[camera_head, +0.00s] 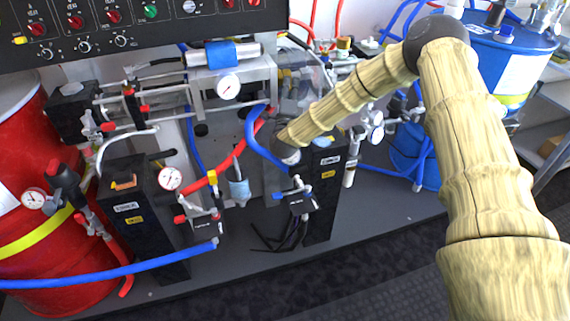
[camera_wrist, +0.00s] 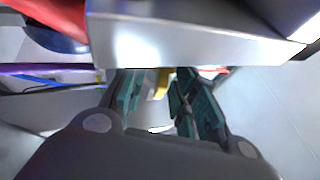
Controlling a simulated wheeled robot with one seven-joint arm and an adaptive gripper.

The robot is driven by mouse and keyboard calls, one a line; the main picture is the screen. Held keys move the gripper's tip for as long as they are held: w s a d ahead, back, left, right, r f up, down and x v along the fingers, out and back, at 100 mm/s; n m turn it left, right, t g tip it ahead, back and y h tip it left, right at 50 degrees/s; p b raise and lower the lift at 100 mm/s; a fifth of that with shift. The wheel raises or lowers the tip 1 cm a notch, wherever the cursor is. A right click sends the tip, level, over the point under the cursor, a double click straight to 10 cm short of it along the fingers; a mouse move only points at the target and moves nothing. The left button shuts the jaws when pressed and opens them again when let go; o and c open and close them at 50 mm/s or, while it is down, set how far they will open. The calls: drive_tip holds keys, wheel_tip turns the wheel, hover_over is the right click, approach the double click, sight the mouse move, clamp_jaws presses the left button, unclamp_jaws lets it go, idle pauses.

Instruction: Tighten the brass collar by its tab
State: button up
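A small brass-yellow piece (camera_wrist: 162,82), which looks like the collar's tab, shows between my fingers in the wrist view. Most of the collar is hidden behind the fingers and a metal block. My gripper (camera_wrist: 154,92) has its two teal-grey fingers apart, one on each side of the brass piece. A gap shows on the left; I cannot tell whether the right finger touches it. In the head view my arm reaches down to the middle of the rig, and its wrist end hides the fingers and the collar.
A large silver block (camera_wrist: 190,38) sits close above my fingers in the wrist view. In the head view, blue and red hoses, a round gauge (camera_head: 229,88) and black posts crowd the rig. A red drum (camera_head: 25,150) stands left, a blue drum (camera_head: 505,55) right.

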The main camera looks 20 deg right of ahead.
drive_tip(key=shift+r+p, duration=0.25)
drive_tip(key=shift+p, duration=0.4)
drive_tip(key=shift+s+r+n+g+y+p, duration=0.1)
drive_tip(key=shift+r+n+g+y+p, duration=0.35)
drive_tip(key=shift+p, duration=0.75)
drive_tip(key=shift+f+g+p, duration=0.1)
drive_tip(key=shift+g+p, duration=0.15)
drive_tip(key=shift+p, duration=0.15)
drive_tip(key=shift+g+p, duration=0.3)
drive_tip(key=shift+p, duration=0.45)
